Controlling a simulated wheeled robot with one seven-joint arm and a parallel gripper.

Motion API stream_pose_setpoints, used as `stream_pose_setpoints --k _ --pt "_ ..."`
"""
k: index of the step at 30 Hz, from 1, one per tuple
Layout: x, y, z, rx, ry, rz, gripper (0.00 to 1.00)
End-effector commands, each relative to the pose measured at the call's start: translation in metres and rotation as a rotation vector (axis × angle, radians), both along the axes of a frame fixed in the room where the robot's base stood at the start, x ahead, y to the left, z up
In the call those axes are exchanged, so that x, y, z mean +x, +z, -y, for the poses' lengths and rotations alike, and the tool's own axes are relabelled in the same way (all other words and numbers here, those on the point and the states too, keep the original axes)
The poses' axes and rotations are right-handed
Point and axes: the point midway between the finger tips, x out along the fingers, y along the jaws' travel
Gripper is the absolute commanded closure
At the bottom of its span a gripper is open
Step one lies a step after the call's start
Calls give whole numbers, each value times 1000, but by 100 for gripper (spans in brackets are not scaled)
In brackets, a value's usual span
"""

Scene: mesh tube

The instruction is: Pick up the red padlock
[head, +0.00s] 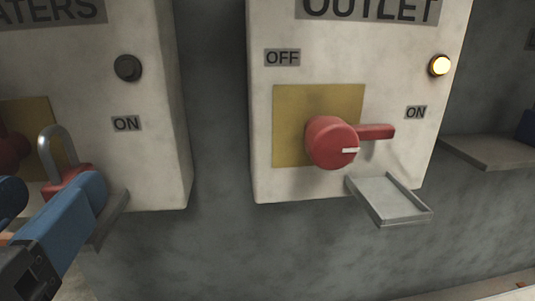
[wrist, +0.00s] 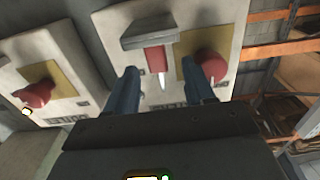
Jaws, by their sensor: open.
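The red padlock (head: 70,179) with its grey shackle stands upright at the left of the head view, by a small grey shelf (head: 110,222) under the left panel. My gripper (head: 50,187) has blue fingers and is open in front of the padlock, partly hiding its lower body. In the wrist view, which is turned over, the padlock's red body (wrist: 154,59) shows between the two open fingers of my gripper (wrist: 159,68), against the grey shelf (wrist: 150,28). I see no finger clearly touching it.
A red rotary handle (head: 332,142) on a yellow plate sticks out of the OUTLET panel (head: 225,100), with an empty grey shelf (head: 388,198) below. The left panel's red knob (wrist: 210,66) is close beside one finger. A lamp (head: 440,66) glows on the OUTLET panel.

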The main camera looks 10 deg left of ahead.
Motion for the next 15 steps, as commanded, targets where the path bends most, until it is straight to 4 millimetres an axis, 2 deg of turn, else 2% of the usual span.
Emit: stream_pose_setpoints --k 6,10,15 --pt "32 1 -6 -2 -3 -1 47" --pt "40 0 -8 -2 -2 0 47" --pt "41 0 -8 -2 -1 0 47"
